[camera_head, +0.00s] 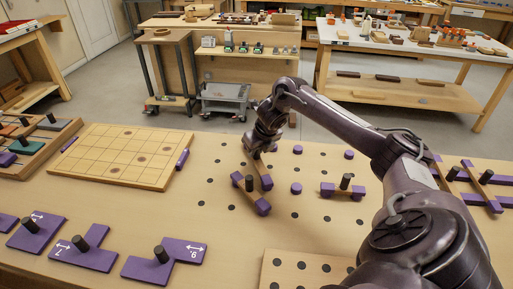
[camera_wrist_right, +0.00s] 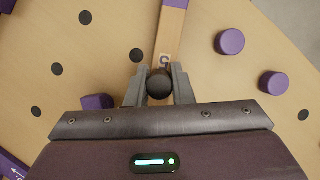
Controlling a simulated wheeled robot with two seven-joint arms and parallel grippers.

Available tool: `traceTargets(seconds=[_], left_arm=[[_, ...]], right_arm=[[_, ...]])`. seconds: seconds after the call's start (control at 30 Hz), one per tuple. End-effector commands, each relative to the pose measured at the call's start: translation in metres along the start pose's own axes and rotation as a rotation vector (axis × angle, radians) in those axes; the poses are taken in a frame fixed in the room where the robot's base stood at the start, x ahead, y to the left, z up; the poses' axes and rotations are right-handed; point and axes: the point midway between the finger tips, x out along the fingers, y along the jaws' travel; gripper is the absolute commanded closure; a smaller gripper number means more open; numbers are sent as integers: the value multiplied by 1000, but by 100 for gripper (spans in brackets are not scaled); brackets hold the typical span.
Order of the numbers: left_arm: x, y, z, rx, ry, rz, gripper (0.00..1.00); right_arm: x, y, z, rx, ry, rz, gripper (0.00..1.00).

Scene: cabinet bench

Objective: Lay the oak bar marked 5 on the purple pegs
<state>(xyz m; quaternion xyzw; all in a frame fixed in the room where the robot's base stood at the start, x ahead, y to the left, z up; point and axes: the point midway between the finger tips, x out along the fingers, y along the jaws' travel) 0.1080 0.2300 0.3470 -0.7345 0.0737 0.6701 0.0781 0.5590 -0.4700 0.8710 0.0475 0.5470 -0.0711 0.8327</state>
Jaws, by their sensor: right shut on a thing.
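My right gripper (camera_head: 260,148) is shut on the black knob (camera_wrist_right: 159,84) of an oak bar (camera_wrist_right: 169,40) with a purple end. A small mark that looks like a 5 lies beside the knob in the wrist view. In the head view the bar's purple end (camera_head: 266,183) points toward the front; its far part is hidden by the gripper. I cannot tell whether the bar touches the bench. Round purple pegs (camera_head: 296,188), (camera_head: 298,150) and (camera_head: 349,155) stand right of the gripper. Two show in the wrist view (camera_wrist_right: 229,41), (camera_wrist_right: 273,82). My left gripper is not in view.
A knobbed bar with purple ends (camera_head: 249,192) lies close in front of the held one; another (camera_head: 343,189) lies to the right. Crossed bars (camera_head: 478,184) sit farther right. A gridded board (camera_head: 120,155) and purple knobbed plates (camera_head: 85,250) lie left. Black-dotted bench top lies between.

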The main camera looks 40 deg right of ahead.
Motion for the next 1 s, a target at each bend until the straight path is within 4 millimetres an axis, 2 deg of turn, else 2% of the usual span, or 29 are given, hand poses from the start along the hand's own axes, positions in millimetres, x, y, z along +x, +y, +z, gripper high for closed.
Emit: traceTargets(seconds=[0.4, 0.43, 0.6, 0.8, 0.93, 1.0], left_arm=[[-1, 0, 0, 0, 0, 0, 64], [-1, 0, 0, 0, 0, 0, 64], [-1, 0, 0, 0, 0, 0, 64], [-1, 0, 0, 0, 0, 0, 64], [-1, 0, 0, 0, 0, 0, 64], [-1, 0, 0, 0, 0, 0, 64]], right_arm=[[0, 0, 0, 0, -1, 0, 100], [0, 0, 0, 0, -1, 0, 75], [0, 0, 0, 0, -1, 0, 54], [1, 0, 0, 0, 0, 0, 53], [1, 0, 0, 0, 0, 0, 36], [1, 0, 0, 0, 0, 0, 36]])
